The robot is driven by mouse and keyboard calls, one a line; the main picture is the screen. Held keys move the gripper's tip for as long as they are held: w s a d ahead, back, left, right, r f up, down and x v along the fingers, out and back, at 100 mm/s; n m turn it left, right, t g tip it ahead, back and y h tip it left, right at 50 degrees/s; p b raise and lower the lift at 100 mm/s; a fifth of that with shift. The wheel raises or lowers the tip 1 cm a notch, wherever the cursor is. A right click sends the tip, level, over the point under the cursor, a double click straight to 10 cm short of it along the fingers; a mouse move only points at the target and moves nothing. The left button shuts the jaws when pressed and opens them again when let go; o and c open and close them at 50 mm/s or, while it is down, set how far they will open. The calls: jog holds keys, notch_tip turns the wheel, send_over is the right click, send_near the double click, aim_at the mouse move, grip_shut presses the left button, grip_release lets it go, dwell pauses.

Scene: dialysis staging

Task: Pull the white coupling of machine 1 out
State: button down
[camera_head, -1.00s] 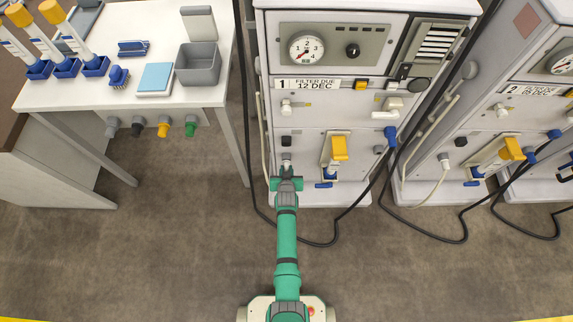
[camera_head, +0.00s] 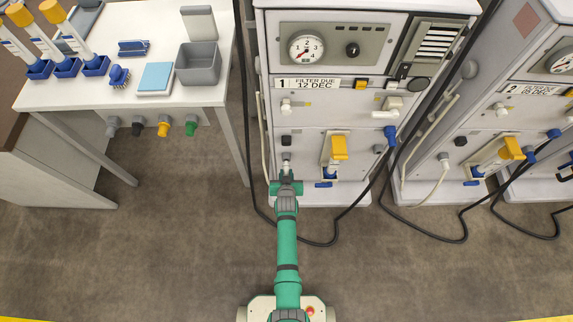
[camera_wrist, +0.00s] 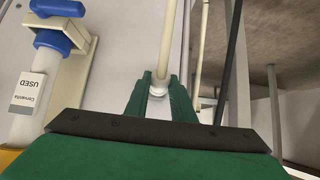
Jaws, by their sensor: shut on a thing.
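Machine 1 (camera_head: 306,120) stands at the centre of the head view, with its number on a label.
A used cartridge (camera_wrist: 28,95) with a yellow cap (camera_head: 340,148) stands just right of my gripper in the head view. A pale hose (camera_wrist: 167,40) runs close to the fingers. Black cables (camera_head: 316,243) loop on the floor. A table (camera_head: 75,98) stands left.

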jog(key=s, duration=0.4)
dwell(0.5)
